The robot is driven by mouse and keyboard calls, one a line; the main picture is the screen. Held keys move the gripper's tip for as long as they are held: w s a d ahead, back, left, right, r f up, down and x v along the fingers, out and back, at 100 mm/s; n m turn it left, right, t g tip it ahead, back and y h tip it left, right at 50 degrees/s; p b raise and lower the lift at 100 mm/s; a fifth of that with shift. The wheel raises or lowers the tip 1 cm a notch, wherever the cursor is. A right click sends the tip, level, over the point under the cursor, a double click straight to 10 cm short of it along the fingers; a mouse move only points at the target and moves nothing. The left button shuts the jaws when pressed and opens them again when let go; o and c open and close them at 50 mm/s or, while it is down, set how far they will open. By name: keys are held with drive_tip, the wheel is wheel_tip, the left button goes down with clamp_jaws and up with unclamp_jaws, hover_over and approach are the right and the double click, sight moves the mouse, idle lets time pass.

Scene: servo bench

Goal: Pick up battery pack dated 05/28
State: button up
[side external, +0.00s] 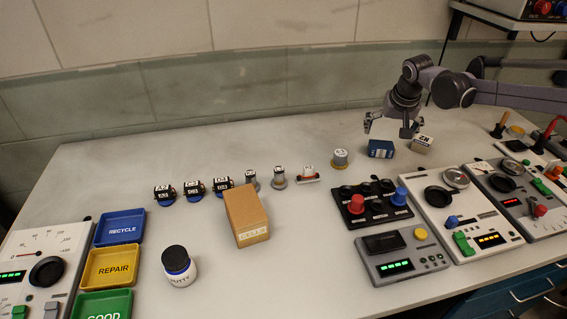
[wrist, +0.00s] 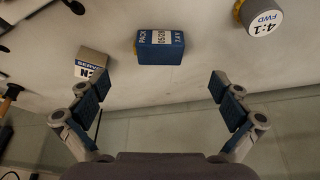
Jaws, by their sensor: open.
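A blue battery pack (side external: 380,149) lies on the bench at the back right, below my gripper (side external: 388,127). In the wrist view the blue pack (wrist: 160,47) shows a white label reading "PACK" with small print; I cannot read the date surely. My gripper (wrist: 158,90) is open and empty, its two fingers spread wide. The pack lies beyond the fingertips in the wrist view, roughly centred between them and not touched.
A beige servo box (side external: 422,144) stands close to the right of the pack; it also shows in the wrist view (wrist: 93,66). A grey round motor (side external: 340,158) stands to the left. Control panels (side external: 377,204) fill the right front. A cardboard box (side external: 247,215) stands mid-bench.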

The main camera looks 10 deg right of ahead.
sight(383, 145)
drive_tip(key=shift+x, duration=4.1)
drive_tip(key=shift+d, duration=0.2)
drive_tip(key=c, duration=1.3)
